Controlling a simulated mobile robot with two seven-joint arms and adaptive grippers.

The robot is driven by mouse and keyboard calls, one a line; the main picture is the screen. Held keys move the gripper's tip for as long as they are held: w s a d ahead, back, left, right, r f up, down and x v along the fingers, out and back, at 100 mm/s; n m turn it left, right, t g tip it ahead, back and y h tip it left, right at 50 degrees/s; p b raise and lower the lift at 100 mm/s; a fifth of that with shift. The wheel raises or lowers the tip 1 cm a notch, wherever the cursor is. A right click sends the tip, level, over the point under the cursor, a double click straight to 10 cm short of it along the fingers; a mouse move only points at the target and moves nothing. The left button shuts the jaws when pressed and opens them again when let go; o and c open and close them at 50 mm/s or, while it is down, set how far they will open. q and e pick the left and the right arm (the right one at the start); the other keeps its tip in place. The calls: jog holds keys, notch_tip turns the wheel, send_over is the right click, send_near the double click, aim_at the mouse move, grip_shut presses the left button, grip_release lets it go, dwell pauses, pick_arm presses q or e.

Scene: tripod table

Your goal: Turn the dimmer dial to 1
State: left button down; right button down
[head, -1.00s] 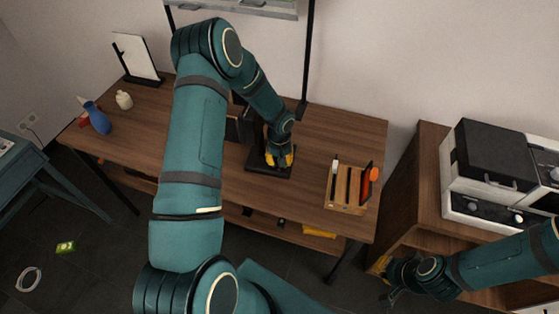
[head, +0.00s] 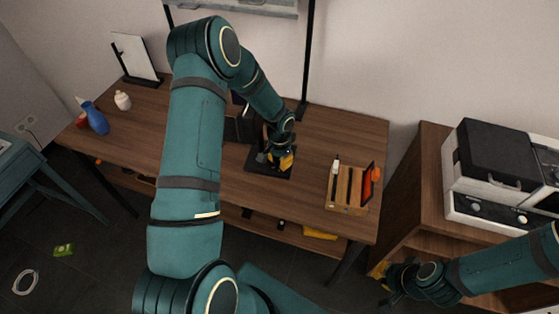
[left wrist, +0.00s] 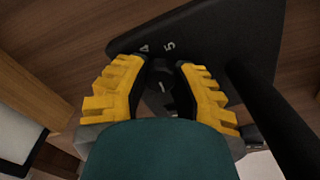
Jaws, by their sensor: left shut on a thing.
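The dimmer's black base plate (head: 284,174) lies on the wooden table under my left gripper (head: 281,161). In the left wrist view the plate (left wrist: 235,45) carries white numerals 4 and 5. The dark round dial (left wrist: 160,82) with a pale mark sits between the yellow fingers of my left gripper (left wrist: 155,92), which is shut on it. The lower part of the dial and the other numerals are hidden by the gripper. My right gripper (head: 387,282) is low at the right, beside the wooden shelf unit, away from the dimmer; its finger opening is unclear.
A wooden holder (head: 345,190) with upright items stands right of the dimmer. A black post (head: 308,60) rises behind. A blue vase (head: 95,118), a white bottle (head: 122,100) and a framed panel (head: 135,55) stand at the left. The tabletop's right rear is clear.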

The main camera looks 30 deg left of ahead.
pick_arm(q)
jog(key=shift+m, duration=0.3)
jog(key=c, duration=0.7)
grip_release()
jog(key=shift+r, duration=0.1)
notch_tip(320, 180, up, 12)
jog(key=shift+s+d+f, duration=0.1)
jog(key=shift+f, duration=0.1)
dwell(0.4)
